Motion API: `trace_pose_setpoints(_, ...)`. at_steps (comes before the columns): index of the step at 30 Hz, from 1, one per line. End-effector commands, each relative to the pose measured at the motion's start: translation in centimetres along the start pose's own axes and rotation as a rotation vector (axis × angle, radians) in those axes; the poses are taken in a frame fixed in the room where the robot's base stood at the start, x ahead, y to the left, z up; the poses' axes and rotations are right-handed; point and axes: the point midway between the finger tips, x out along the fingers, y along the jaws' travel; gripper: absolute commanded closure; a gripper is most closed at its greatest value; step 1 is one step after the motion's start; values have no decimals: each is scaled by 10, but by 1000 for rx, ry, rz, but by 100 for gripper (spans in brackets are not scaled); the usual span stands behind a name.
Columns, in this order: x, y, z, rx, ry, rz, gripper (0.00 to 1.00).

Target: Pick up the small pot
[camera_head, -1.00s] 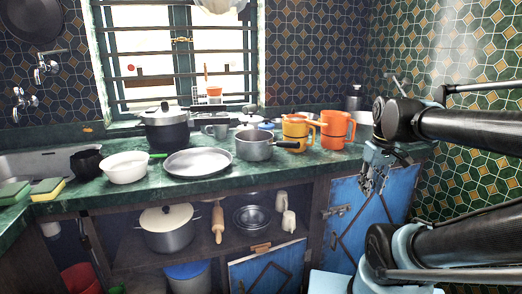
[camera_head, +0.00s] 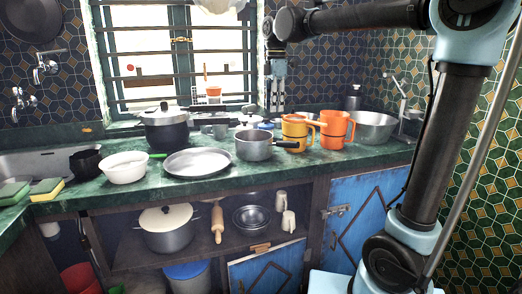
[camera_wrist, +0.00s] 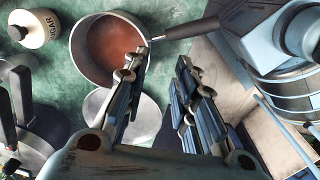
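The small pot (camera_head: 253,149) is a grey metal saucepan with a black handle. It stands upright on the green counter, right of the flat round pan. In the wrist view the pot (camera_wrist: 82,62) is at upper left, its inside reddish-brown, and its handle points to the upper right. My gripper (camera_head: 277,108) hangs fingers down above and behind the pot's handle side. In the wrist view my gripper (camera_wrist: 160,72) has its fingers apart with nothing between them; the left finger overlaps the pot's rim in the picture. Contact cannot be told.
A yellow mug (camera_head: 295,132) and an orange mug (camera_head: 335,130) stand just right of the pot. A flat metal pan (camera_head: 198,162) and a dark lidded pot (camera_head: 166,130) are left. A sugar jar (camera_wrist: 35,28) stands near the pot. The window bars are close behind my gripper.

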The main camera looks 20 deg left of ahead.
Motion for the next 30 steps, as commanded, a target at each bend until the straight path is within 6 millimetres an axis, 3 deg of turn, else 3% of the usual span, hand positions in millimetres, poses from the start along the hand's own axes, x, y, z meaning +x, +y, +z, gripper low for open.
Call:
trace_pose_setpoints(3, -6, 14, -24, -98, -1, -9, 74)
trace_pose_setpoints(10, 2, 20, -38, -159, -1, -14, 74)
trace_pose_setpoints(24, 82, 19, -37, -156, -1, -13, 74)
trace_pose_setpoints(30, 107, 18, -37, -155, -1, -13, 74)
